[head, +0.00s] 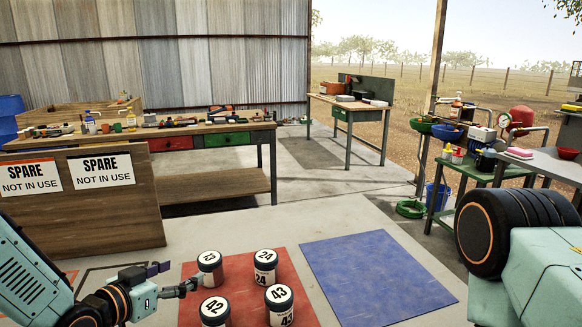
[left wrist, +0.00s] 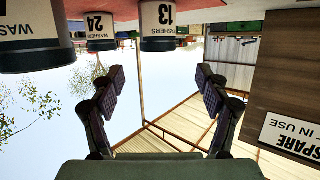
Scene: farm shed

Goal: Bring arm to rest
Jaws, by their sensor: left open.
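My left gripper (head: 178,278) is open and empty at the lower left of the head view, just left of the red mat (head: 239,290). Its two spread fingers also show in the left wrist view (left wrist: 160,78), with nothing between them. My right gripper is out of view.
A blue mat (head: 375,275) lies bare to the right. A wooden panel with spare signs (head: 101,170) stands behind the left gripper. A tool bench (head: 230,128) is behind it. A green side table (head: 480,170) stands at right. Concrete floor between is clear.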

